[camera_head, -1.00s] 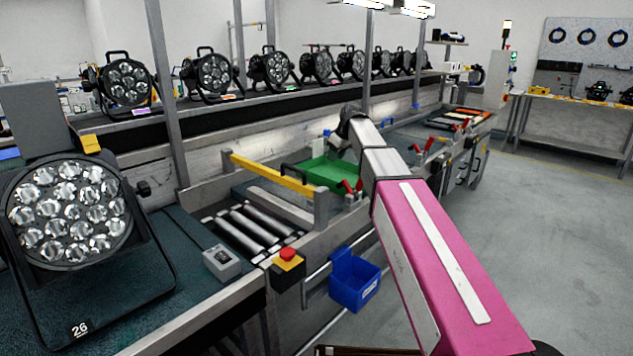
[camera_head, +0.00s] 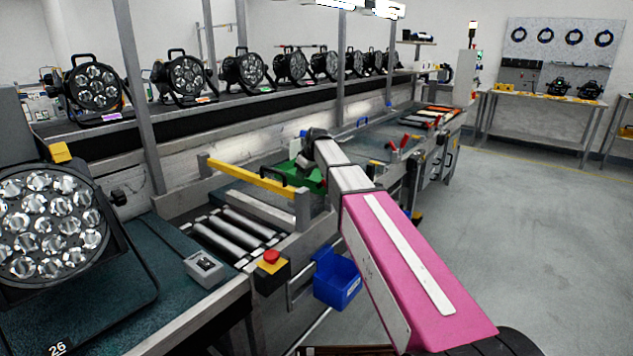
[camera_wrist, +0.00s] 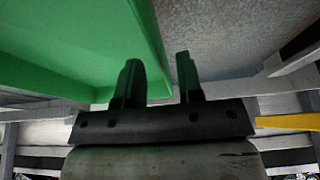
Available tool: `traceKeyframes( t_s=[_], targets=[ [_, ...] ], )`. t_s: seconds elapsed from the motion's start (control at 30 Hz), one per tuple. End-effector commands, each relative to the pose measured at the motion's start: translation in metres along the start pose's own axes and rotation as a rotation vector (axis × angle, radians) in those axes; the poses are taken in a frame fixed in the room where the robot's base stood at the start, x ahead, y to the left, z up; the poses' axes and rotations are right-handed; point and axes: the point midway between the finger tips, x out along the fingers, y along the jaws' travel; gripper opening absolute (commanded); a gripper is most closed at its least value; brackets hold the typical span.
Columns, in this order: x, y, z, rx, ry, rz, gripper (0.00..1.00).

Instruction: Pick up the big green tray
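The big green tray (camera_head: 311,181) lies on the bench behind the yellow bar, mostly hidden by my arm in the head view. It fills the upper left of the wrist view (camera_wrist: 75,45), its side wall running down toward my gripper. My gripper (camera_wrist: 160,75) is open at that wall. One finger overlaps the green side and the other is past the wall's outer edge, with a gap between them. I cannot tell whether either finger touches the tray. In the head view the fingertips are hidden at the tray.
A yellow bar (camera_head: 250,177) and metal rollers (camera_head: 235,235) lie left of the tray. A blue bin (camera_head: 336,279) hangs on the bench front, beside a red stop button (camera_head: 271,257). A big lamp (camera_head: 45,225) stands at left. The floor at right is clear.

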Motion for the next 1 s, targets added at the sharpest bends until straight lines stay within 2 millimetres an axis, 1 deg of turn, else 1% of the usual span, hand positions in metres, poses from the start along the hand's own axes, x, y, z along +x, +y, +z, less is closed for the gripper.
traceKeyframes(
  t_s=[0.03, 0.13, 0.37, 0.47, 0.5, 0.87, 1.0],
  targets=[
    [0.008, 0.0, -0.001, 0.0, -0.001, -0.001, 0.34],
    [0.018, 0.0, -0.001, 0.0, -0.001, -0.001, 0.34],
    [0.02, 0.0, -0.001, 0.0, 0.0, 0.0, 0.34],
    [0.02, 0.0, -0.001, 0.0, 0.0, 0.0, 0.05],
    [0.02, 0.0, -0.001, 0.0, 0.0, 0.0, 0.0],
    [0.019, 0.0, -0.001, -0.001, 0.001, 0.001, 0.0],
    [0.014, 0.0, -0.003, -0.001, 0.001, 0.001, 0.0]
  ],
)
